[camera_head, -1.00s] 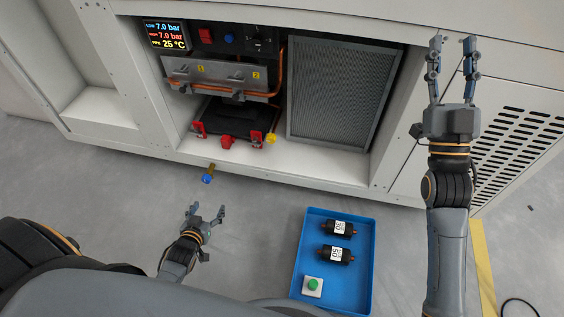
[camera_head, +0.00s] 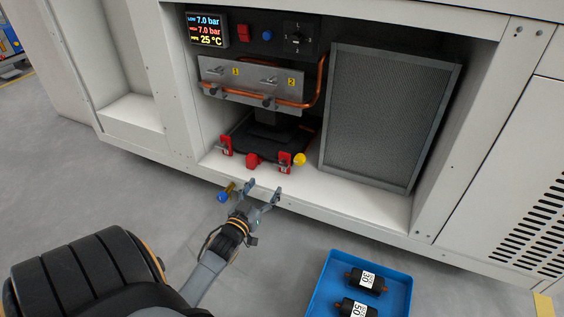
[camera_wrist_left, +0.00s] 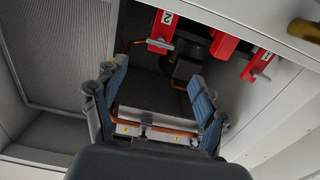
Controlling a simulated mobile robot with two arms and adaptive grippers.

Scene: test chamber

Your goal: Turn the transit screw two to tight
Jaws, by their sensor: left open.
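Two red brackets stand at the front of a black unit low in the open bay. The right one in the head view (camera_head: 285,160), by a yellow knob (camera_head: 300,159), carries the label 2 in the left wrist view (camera_wrist_left: 168,17). A small metal screw or handle (camera_wrist_left: 160,43) shows below that label. The other red bracket (camera_head: 226,146) is to the left in the head view. My left gripper (camera_head: 263,187) is open and empty, just in front of bracket two and apart from it; its fingers also show in the left wrist view (camera_wrist_left: 157,75). My right gripper is out of view.
A red block (camera_head: 253,161) sits between the brackets. A blue knob on a brass stem (camera_head: 223,197) projects near my left gripper. A metal plate (camera_head: 250,84) with copper pipe is above. A grey filter panel (camera_head: 385,115) stands right. A blue tray (camera_head: 330,285) is below.

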